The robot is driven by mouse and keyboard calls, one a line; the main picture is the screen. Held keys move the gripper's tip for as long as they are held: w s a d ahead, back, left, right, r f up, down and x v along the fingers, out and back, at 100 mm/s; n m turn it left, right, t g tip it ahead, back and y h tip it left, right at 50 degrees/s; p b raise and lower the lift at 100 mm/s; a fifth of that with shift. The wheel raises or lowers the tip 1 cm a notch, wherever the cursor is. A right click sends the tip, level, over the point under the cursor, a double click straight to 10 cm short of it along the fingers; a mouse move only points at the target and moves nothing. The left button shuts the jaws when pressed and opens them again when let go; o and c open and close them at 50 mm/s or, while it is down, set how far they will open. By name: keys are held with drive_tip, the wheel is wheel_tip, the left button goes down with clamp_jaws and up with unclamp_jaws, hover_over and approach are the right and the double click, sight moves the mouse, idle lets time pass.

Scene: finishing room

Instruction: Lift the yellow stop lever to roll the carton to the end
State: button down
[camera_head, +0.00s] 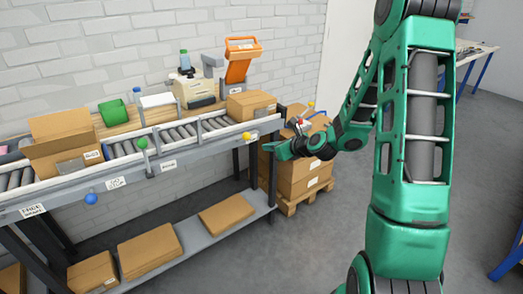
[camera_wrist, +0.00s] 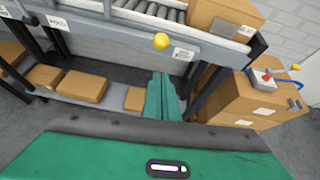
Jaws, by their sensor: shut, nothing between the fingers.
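A yellow ball-shaped knob, likely the stop lever's (camera_head: 247,136), sits on the front rail of the roller conveyor (camera_head: 190,130) near its right end. It also shows in the wrist view (camera_wrist: 161,41). A brown carton (camera_head: 251,105) rests on the rollers at the right end, behind the knob; it also shows in the wrist view (camera_wrist: 222,18). My gripper (camera_head: 278,150) is shut and empty, right of and slightly below the knob. In the wrist view its fingertips (camera_wrist: 161,78) are below the knob, apart from it.
A green knob (camera_head: 142,143) and a blue knob (camera_head: 91,198) are farther left along the rail. Stacked cartons (camera_head: 300,178) on a pallet stand right of the conveyor, with a small device on top. A lower shelf (camera_head: 185,235) holds cartons. The front floor is clear.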

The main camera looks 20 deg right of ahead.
drive_tip(key=shift+v, duration=1.3)
drive_tip(key=shift+w+a+r, duration=0.1)
drive_tip(key=shift+r, duration=0.1)
drive_tip(key=s+d+r+n+g+h, duration=0.1)
drive_tip(key=s+d+r+n+g, duration=0.1)
drive_tip(key=s+n, duration=0.6)
drive_tip(key=s+d+r+n+g+h, duration=0.1)
drive_tip(key=s+n+g, duration=0.5)
drive_tip(key=s, duration=1.3)
drive_tip(key=s+d+r+n+g+h, duration=0.1)
drive_tip(key=s+r+n+g, duration=0.3)
drive_tip(key=s+n, duration=0.8)
drive_tip(key=shift+s+d+r, duration=0.7)
drive_tip(key=shift+d+r, duration=0.1)
drive_tip(key=shift+d, duration=0.1)
